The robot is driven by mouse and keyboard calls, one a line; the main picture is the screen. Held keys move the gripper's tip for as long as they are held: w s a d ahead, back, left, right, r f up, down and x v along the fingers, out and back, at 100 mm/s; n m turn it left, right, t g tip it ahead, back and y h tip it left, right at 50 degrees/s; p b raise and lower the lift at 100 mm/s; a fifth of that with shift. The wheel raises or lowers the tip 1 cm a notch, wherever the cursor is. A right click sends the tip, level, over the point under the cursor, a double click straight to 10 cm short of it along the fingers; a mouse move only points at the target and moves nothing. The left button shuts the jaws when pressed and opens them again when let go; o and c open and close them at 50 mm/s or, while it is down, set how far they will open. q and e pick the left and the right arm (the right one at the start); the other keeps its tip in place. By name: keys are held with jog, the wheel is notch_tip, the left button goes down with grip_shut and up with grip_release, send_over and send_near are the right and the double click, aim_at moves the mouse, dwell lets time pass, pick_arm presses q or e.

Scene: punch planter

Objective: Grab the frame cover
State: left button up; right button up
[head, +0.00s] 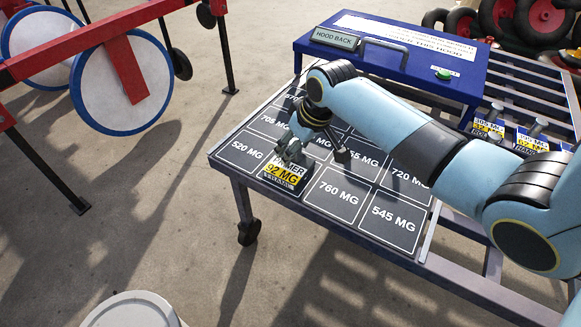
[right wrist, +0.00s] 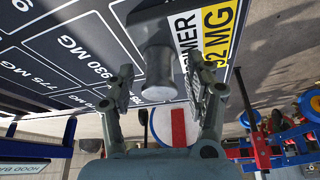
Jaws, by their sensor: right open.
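The frame cover (head: 285,175) is a small plate with a yellow and white label reading "92 MG". It lies at the front-left edge of the grey labelled board, over part of its grid. The right wrist view shows its label (right wrist: 212,35) and a grey cylindrical knob (right wrist: 159,75) standing up from it. My right gripper (head: 292,148) is directly over the plate. In the right wrist view my right gripper (right wrist: 160,78) is open, one finger on each side of the knob, with visible gaps. My left gripper is out of view.
The grid board (head: 340,190) has several marked squares. A blue hood box (head: 400,55) with a handle stands behind it. Other yellow-labelled covers with knobs (head: 487,125) sit at the right on the rail frame. A red frame with white discs (head: 123,85) stands at the left.

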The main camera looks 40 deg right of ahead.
grip_shut()
dwell(0.3)
jog(key=shift+r, duration=0.1)
